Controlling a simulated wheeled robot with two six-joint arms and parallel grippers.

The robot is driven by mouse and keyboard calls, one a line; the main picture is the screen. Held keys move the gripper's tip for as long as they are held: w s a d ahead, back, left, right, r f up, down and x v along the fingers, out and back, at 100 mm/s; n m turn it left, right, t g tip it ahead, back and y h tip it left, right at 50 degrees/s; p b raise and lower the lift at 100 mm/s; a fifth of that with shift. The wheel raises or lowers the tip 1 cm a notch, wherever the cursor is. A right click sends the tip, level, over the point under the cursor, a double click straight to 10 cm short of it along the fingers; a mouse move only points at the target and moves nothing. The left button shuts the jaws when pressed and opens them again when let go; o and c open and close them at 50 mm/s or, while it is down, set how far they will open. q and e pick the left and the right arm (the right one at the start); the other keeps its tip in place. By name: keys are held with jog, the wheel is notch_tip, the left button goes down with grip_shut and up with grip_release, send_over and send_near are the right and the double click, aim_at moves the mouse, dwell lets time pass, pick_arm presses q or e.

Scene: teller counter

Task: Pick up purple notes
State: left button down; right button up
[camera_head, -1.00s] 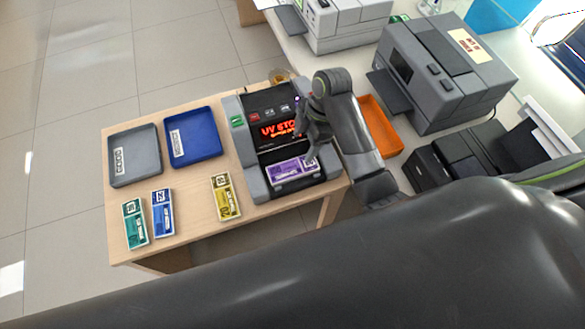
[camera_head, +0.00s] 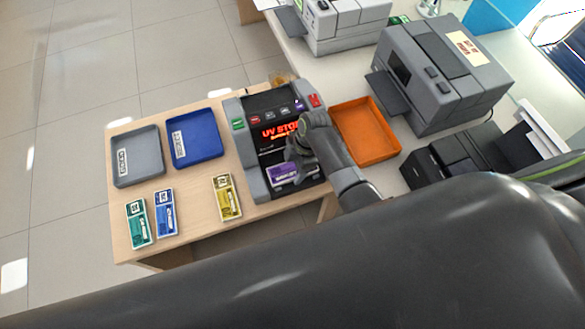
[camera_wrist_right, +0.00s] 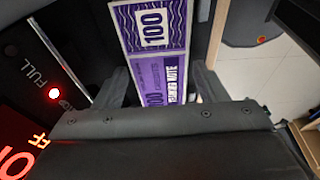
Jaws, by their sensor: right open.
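The purple notes (camera_head: 284,173) lie in the front slot of the counting machine (camera_head: 256,181), below its red "UV STOP" display. My right gripper (camera_head: 291,151) is over the front of the machine, just above the notes, and hides part of them. In the right wrist view the purple notes (camera_wrist_right: 158,50), marked 100, reach in between the two fingers of my right gripper (camera_wrist_right: 163,85). The fingers are open, with a gap on each side of the notes. My left gripper is not in view.
A grey tray (camera_head: 139,177) and a blue tray (camera_head: 215,149) stand on the wooden table. Green (camera_head: 139,230), blue (camera_head: 166,220) and yellow notes (camera_head: 228,203) lie in front. An orange tray (camera_head: 368,148) and a grey printer (camera_head: 455,95) are to the right.

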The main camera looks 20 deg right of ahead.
jog(key=shift+f, duration=0.25)
jog(key=shift+c, duration=0.3)
jog(key=c, duration=0.7)
jog(key=shift+r, duration=0.15)
